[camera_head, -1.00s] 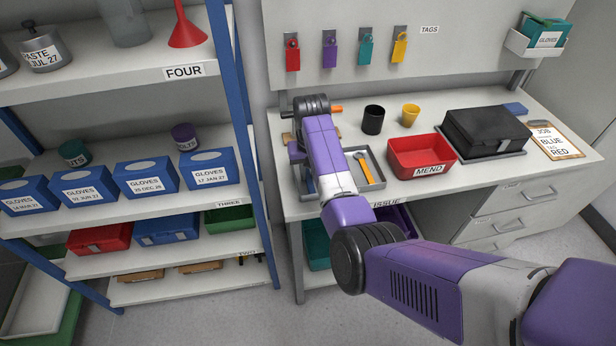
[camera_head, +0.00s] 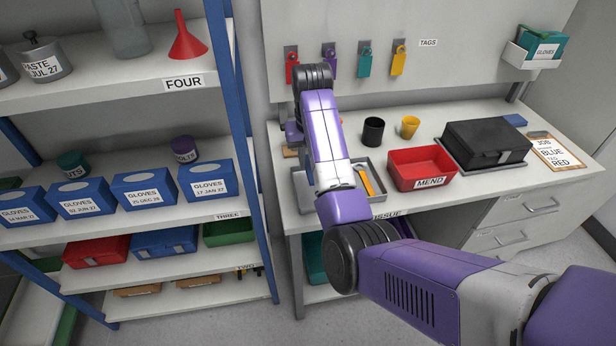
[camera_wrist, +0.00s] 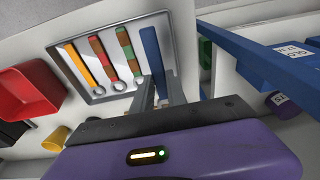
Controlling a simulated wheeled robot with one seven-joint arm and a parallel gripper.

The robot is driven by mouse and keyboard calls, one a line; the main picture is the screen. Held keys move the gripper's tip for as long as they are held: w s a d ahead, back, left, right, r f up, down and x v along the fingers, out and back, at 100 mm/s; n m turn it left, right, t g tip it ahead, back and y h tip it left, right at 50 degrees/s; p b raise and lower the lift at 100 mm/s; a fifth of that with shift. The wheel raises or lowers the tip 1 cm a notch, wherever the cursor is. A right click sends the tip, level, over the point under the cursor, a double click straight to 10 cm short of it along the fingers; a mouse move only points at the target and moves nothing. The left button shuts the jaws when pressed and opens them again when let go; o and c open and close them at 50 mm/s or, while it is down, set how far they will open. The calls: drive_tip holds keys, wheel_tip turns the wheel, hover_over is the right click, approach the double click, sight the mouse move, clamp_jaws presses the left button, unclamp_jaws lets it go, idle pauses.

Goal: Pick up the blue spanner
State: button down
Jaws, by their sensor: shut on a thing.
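The blue spanner (camera_wrist: 152,52) shows in the wrist view as a flat blue bar between the fingers of my gripper (camera_wrist: 159,88). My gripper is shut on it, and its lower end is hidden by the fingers. It appears in front of the right edge of a grey metal tray (camera_wrist: 183,20); I cannot tell its exact height above the tray. The tray (camera_head: 383,190) shows there on the bench, partly behind my arm.
A yellow spanner (camera_wrist: 81,64) and two striped tools lie in the tray. A red MEND bin (camera_head: 421,183), a black cup (camera_head: 373,131), a yellow cup (camera_head: 410,126) and a black case (camera_head: 487,142) stand on the bench. Tags hang behind; a blue shelf post (camera_head: 240,130) is left.

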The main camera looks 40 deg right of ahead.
wheel_tip(320, 180, up, 10)
drive_tip(key=p, duration=0.5)
drive_tip(key=shift+r, duration=0.25)
idle(0.4)
